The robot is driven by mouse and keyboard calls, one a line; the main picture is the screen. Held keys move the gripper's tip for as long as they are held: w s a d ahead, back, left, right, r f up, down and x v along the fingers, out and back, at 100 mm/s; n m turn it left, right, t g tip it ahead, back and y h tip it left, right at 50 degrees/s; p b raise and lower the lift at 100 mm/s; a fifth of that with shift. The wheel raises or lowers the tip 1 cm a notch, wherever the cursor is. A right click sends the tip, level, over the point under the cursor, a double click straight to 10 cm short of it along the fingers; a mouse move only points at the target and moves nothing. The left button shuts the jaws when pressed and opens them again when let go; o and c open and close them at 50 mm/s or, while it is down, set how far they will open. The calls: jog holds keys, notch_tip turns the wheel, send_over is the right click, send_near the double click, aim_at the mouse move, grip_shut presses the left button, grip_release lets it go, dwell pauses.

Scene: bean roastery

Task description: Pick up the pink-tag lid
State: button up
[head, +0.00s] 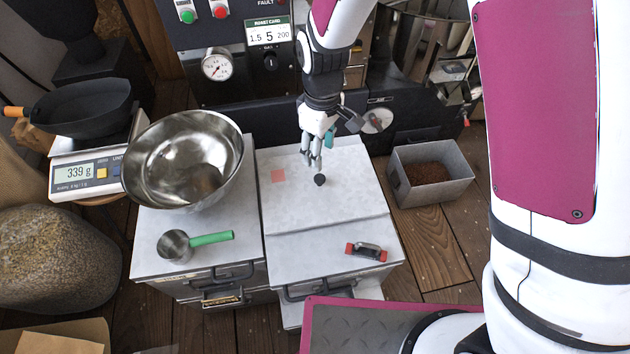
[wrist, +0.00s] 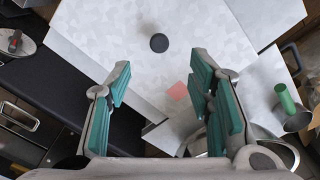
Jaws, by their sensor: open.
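The pink-tag lid (head: 345,200) is a pale grey slab lying flat on the right-hand cabinet. It carries a pink square tag (head: 278,175) and a small black knob (head: 319,180). In the wrist view, the lid (wrist: 105,40) fills the upper middle, with the knob (wrist: 159,43) and the tag (wrist: 178,91) in clear sight. My gripper (head: 313,161) is open and empty above the lid, close to the knob in the head view. In the wrist view, the knob shows beyond the fingertips (wrist: 161,68), roughly centred between them. No contact is visible.
A steel bowl (head: 150,160) and a green-handled scoop (head: 175,246) stand on the left cabinet. A red-ended black handle (head: 367,251) lies at the front right. A box of brown grounds (head: 465,185) is to the right. The roaster (head: 230,95) stands behind.

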aim_at(320, 178)
notch_tip(320, 178, down, 12)
jog(key=b, duration=0.3)
jog(key=shift+w+r, duration=0.1)
jog(key=shift+r, duration=0.1)
grip_shut()
